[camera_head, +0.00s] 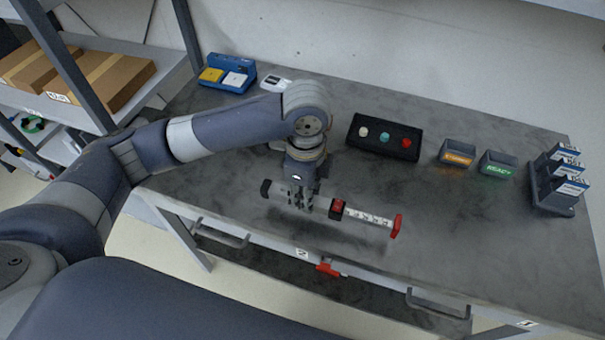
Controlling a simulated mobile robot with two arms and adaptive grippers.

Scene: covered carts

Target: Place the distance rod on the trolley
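The distance rod (370,217) is a long bar with a black left end, a red-and-black block near its middle, a white marked scale and a red right end. My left gripper (304,205) points down onto the rod left of the block. Its fingers appear closed around the rod, though they partly hide the grip. A shadow apart from the rod suggests it is above the grey tabletop (440,245). No separate trolley can be made out; I cannot tell whether this table is one. My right gripper is not in view.
At the back are a blue device (228,73), a black button box (385,137), an orange-lit box (457,153) and a green-lit box (497,164). A labelled holder (559,180) stands at right. A shelf with cardboard boxes (88,78) is at left. The front-right tabletop is clear.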

